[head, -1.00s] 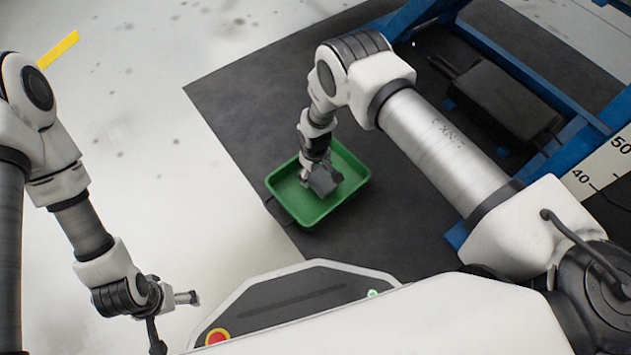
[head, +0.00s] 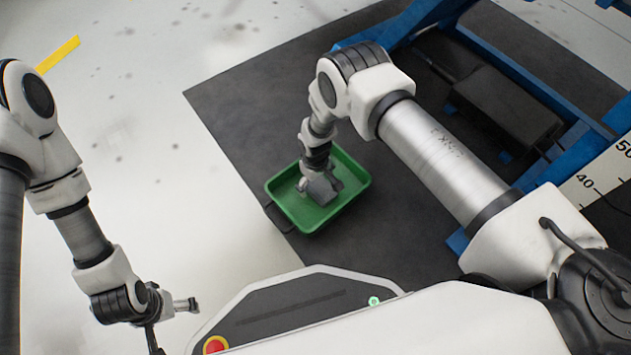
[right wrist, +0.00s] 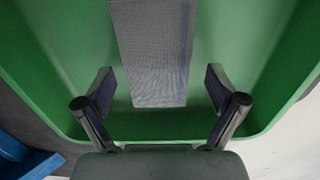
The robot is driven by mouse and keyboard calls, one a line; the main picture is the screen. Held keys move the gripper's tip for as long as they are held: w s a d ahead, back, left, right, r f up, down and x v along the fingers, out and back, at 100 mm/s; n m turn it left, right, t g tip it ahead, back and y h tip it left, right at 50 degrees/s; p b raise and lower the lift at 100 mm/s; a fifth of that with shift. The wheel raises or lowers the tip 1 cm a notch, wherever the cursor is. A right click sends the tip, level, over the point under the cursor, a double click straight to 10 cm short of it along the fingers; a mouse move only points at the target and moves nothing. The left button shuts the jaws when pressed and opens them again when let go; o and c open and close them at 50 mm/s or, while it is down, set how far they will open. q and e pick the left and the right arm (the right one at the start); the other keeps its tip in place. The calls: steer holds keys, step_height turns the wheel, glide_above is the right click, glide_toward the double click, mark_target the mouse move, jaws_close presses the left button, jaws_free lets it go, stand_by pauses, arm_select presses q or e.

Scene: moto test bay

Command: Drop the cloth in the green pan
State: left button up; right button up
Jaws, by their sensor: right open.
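The green pan (head: 359,184) sits on the dark mat in the head view, and its green walls (right wrist: 50,60) fill much of the right wrist view. The grey cloth (head: 321,189) is within the pan's outline. In the right wrist view the cloth (right wrist: 153,50) shows a woven surface and a blue stripe, beyond and between my fingertips, with a gap at each side. My right gripper (right wrist: 160,85) is open over the pan. My left gripper (head: 176,318) is at the lower left, away from the pan; its jaw opening is unclear.
The dark mat (head: 240,120) surrounds the pan on pale floor. A blue frame (head: 560,90) with a black box (head: 507,108) stands at the right, beside a numbered ruler (head: 600,180). A yellow strip (head: 58,54) lies at the upper left.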

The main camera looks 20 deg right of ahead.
mark_target(316, 183)
step_height(316, 183, up, 12)
steer(key=p, duration=0.5)
steer(key=shift+p, duration=0.4)
steer(key=s+d+m, duration=0.2)
steer(key=s+d, duration=0.2)
steer(key=s, duration=0.5)
steer(key=s+d+m, duration=0.1)
steer(key=s+d, duration=0.4)
steer(key=s, duration=0.3)
steer(key=s+d+r+m, duration=0.1)
steer(key=s+r+m, duration=0.1)
steer(key=s+r, duration=0.4)
steer(key=s, duration=0.5)
steer(key=shift+s, duration=0.25)
